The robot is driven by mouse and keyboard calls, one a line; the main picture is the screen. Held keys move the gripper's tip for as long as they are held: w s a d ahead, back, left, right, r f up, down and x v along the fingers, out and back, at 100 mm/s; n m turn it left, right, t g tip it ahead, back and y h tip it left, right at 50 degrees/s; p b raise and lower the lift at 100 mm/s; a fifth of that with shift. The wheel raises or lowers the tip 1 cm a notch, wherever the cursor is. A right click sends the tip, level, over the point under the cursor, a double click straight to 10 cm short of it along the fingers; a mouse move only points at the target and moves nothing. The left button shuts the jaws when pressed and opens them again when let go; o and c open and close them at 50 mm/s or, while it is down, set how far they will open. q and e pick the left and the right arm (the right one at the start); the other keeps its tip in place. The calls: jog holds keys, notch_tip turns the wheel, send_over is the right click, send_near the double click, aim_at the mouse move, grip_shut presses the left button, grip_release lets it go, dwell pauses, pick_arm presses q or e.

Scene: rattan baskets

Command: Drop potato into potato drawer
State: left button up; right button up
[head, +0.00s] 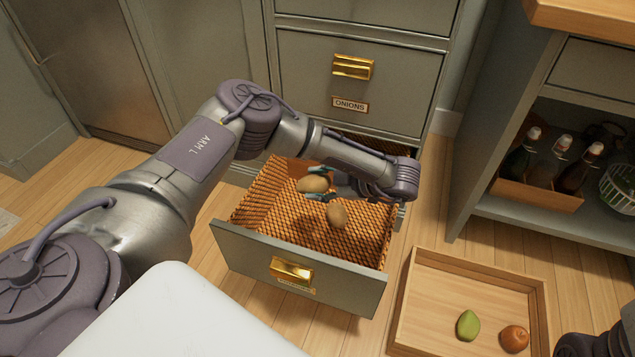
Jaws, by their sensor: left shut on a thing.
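The open drawer (240,245) has a grey front with a gold handle and a woven rattan basket (365,240) inside. The small label under its handle is too small to read. My left gripper (318,184) reaches over the basket from the right side of the drawer. It is shut on a brown potato (312,185), held over the basket between teal-tipped fingers. My right gripper is out of the picture.
A closed drawer labelled ONIONS (350,106) is above. A wooden tray (420,300) on the floor at right holds a green fruit (468,326) and an orange-brown onion-like item (514,338). A shelf at right holds a bottle crate (540,195) and a white basket (619,187).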

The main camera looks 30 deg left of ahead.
pick_arm(q)
jog(key=o, duration=1.3)
jog(key=shift+o, duration=0.2)
jog(key=v, duration=1.2)
